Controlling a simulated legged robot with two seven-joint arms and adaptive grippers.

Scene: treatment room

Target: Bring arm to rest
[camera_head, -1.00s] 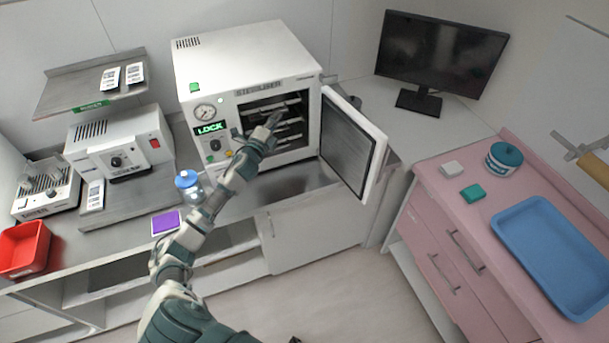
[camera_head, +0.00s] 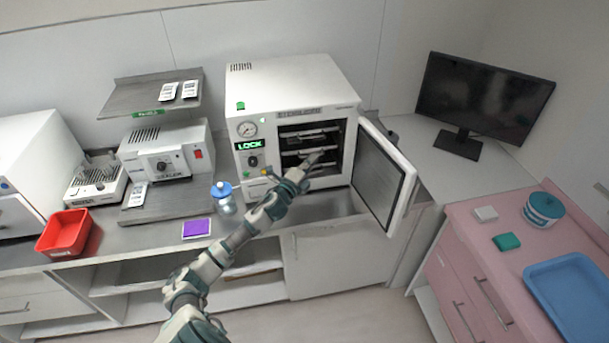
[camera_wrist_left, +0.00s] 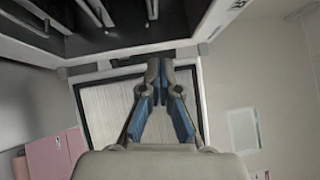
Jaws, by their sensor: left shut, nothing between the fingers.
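My left arm reaches from the bottom of the head view to the white sterilizer (camera_head: 292,85). My left gripper (camera_head: 318,158) is in front of the open chamber, shut and empty. In the left wrist view the two fingers (camera_wrist_left: 160,75) are together, with the chamber racks (camera_wrist_left: 95,15) at the top of the picture. The sterilizer door (camera_head: 382,178) stands open to the right of the gripper. It also shows behind the fingers in the left wrist view (camera_wrist_left: 108,105). The sterilizer display reads LOCK. My right gripper is in no view.
A blue-capped bottle (camera_head: 225,198), a purple pad (camera_head: 197,228) and a red bin (camera_head: 66,232) are on the counter left of my arm. A sealer (camera_head: 165,158) stands under a shelf (camera_head: 135,98). A monitor (camera_head: 485,95) and a pink cabinet with a blue tray (camera_head: 535,285) are at right.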

